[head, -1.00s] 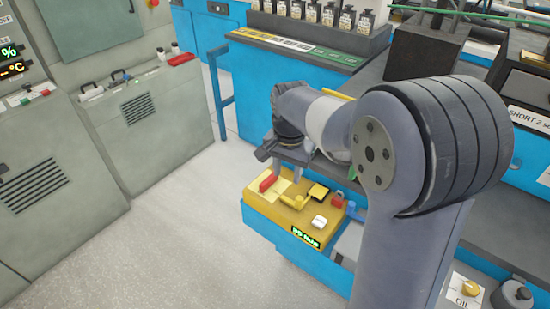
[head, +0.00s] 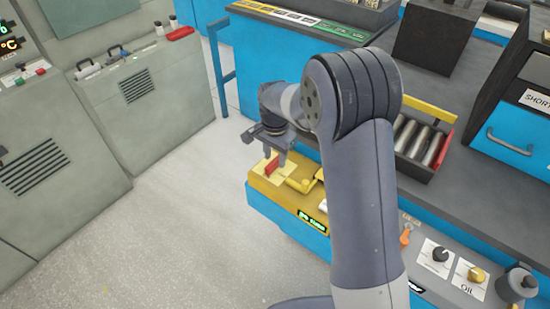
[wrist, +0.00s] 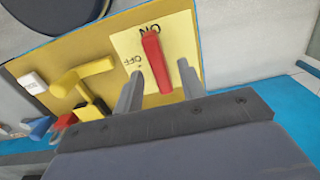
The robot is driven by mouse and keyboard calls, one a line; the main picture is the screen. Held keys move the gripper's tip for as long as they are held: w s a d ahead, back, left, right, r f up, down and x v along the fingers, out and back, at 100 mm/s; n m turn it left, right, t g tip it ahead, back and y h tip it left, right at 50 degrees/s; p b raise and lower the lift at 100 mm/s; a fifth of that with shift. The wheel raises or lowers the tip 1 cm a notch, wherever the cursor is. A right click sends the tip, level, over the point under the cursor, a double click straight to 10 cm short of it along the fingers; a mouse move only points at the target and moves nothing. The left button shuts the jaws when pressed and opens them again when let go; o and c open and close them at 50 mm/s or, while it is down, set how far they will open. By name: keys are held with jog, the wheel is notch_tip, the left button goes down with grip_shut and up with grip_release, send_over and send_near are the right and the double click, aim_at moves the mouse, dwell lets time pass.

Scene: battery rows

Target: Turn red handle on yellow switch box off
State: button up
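The yellow switch box (head: 262,187) sits on a blue base in the middle of the head view. Its red handle (wrist: 156,62) stands on a pale plate (wrist: 182,30) marked ON and OFF, in the wrist view. The handle's far end points at ON; OFF is to its left. My gripper (wrist: 160,78) is open, with one finger on each side of the handle and a visible gap to it. In the head view, my gripper (head: 275,157) is right at the red handle (head: 271,166), partly covering it.
A yellow lever (wrist: 85,76) and a white button (wrist: 33,82) are on the same box. My arm hides the box's right part in the head view. A tray of metal cylinders (head: 421,142) stands on the bench to the right. The floor (head: 180,230) at left is clear.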

jog(key=shift+f, duration=0.65)
jog(key=shift+c, duration=0.6)
grip_shut()
